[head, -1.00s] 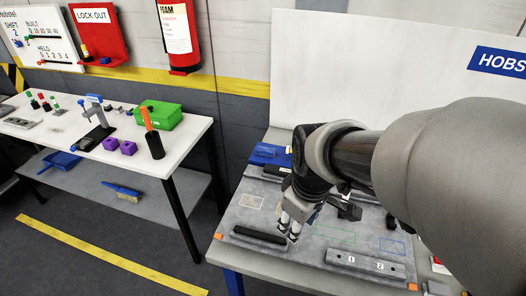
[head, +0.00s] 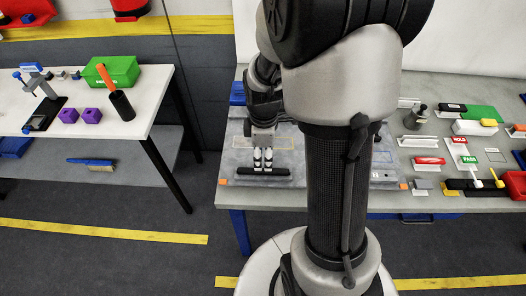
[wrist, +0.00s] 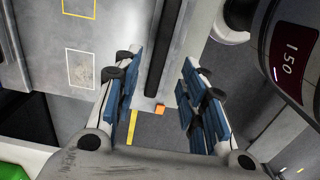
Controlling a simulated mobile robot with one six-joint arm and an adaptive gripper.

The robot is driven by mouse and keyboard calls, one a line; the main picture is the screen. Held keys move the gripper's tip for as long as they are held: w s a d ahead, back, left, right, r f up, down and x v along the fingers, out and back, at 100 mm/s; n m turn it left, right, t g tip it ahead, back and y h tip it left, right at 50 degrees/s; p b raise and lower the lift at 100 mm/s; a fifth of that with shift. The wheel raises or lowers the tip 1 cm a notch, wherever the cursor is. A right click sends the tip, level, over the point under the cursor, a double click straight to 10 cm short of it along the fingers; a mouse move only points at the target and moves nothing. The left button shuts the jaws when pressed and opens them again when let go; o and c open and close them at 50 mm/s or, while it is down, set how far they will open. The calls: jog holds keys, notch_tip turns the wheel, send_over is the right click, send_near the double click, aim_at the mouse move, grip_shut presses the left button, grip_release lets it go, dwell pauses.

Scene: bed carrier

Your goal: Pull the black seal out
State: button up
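A long black strip, which I take to be the black seal (head: 240,171), lies along the front edge of the grey work board (head: 228,160) in the head view. My gripper (head: 263,165) points down at the middle of this strip. In the wrist view the gripper (wrist: 160,62) is open, with blue pads on both fingers. The black strip (wrist: 161,40) runs between the fingers, with a visible gap on each side. My arm hides much of the board in the head view.
An orange corner block (wrist: 159,108) shows near the strip's end in the wrist view. Right of my arm, the bench holds a red label block (head: 429,160), a green sheet (head: 482,113) and a red bin (head: 515,182). A side table (head: 150,95) stands left across a gap.

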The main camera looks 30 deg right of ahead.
aim_at(263, 170)
jog(key=shift+f+b, duration=2.3)
jog(key=shift+f, duration=0.85)
jog(key=shift+c, duration=0.3)
grip_shut()
jog(key=shift+r+p, duration=0.35)
jog(key=shift+r+p, duration=1.65)
jog(key=shift+r, duration=0.3)
